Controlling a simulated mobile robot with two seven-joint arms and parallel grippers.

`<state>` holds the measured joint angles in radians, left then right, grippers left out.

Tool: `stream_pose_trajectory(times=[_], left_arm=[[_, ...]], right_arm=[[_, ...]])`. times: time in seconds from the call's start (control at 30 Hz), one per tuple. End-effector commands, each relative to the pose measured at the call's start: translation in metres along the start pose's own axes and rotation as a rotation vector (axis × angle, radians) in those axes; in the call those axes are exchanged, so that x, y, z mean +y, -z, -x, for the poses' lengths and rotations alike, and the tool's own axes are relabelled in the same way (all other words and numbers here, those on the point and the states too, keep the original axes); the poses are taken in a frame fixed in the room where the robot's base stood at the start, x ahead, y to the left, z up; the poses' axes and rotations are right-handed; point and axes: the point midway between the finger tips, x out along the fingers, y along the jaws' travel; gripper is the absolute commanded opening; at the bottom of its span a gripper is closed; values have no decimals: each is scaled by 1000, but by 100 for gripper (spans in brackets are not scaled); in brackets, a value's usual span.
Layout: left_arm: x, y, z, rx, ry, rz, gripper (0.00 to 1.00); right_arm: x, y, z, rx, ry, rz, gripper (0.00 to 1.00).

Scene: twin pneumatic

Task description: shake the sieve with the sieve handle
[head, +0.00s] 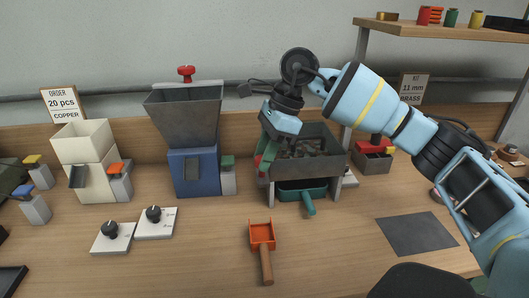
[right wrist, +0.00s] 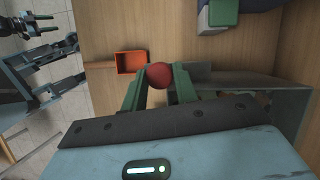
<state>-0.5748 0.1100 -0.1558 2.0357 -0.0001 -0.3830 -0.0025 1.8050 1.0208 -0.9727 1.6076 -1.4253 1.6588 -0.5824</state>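The sieve (head: 332,134) is a dark grey open box with dark pieces in it, mounted over a teal pan (head: 288,194) with a handle at its front. The sieve handle shows in the right wrist view as a red ball (right wrist: 159,76). My right gripper (head: 265,155) is at the left side of the sieve. Its green fingers (right wrist: 159,84) lie on both sides of the ball, which fills the gap between them. The head view does not show my left gripper.
A blue machine with a grey hopper (head: 187,115) stands left of the sieve. An orange scoop (head: 262,238) lies in front. Two knob panels (head: 155,224) are at the left front. A dark bin (head: 371,162) stands right of the sieve. A dark mat (head: 416,234) is at the right.

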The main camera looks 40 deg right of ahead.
Motion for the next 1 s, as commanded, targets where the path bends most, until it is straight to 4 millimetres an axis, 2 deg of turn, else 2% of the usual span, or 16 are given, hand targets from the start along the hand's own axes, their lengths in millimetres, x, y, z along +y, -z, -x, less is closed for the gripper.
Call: stream_pose_trajectory(times=[0.03,0.13,0.17,0.47,0.57,0.8,1.0], left_arm=[[0,1,0,2,0,0,48],[0,1,-1,3,0,1,48],[0,2,-1,3,0,1,48],[0,2,-1,4,0,2,48],[0,2,0,5,0,2,48],[0,4,0,7,1,1,48],[0,5,1,9,1,1,48]], right_arm=[[0,0,0,0,-1,0,36],[0,0,0,0,0,0,49],[0,0,0,0,0,0,50],[0,0,2,0,1,0,50],[-1,0,11,0,2,0,50],[-1,-1,50,-3,3,0,50],[0,0,72,-2,2,0,50]])
